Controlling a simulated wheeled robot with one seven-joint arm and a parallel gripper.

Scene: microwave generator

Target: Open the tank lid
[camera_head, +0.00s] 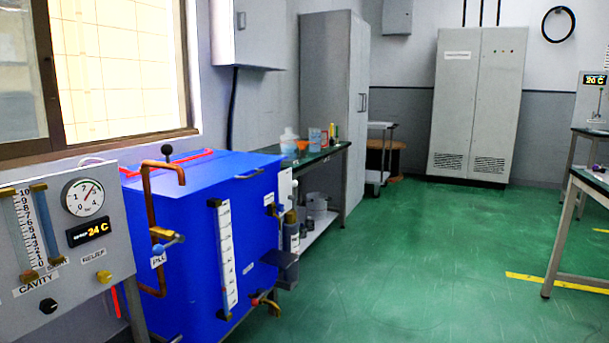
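The blue tank (200,270) stands at the left of the head view, beside the grey gauge panel. Its flat blue top, which appears to be the lid (205,172), lies level and looks shut. A small dark knob (167,150) shows at the back left of the top, near a red tube or edge strip. Another dark fitting lies near the top's right side. A copper pipe (152,230) bends up and over the tank's left front edge. A white level scale (227,255) runs down its front. My gripper is not in view.
The grey panel (65,240) with gauge and flow tubes stands close at the left. A valve (265,300) juts from the tank's lower front. A bench (325,155) with bottles is behind. The green floor (400,260) is clear to the right, up to a table (590,183).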

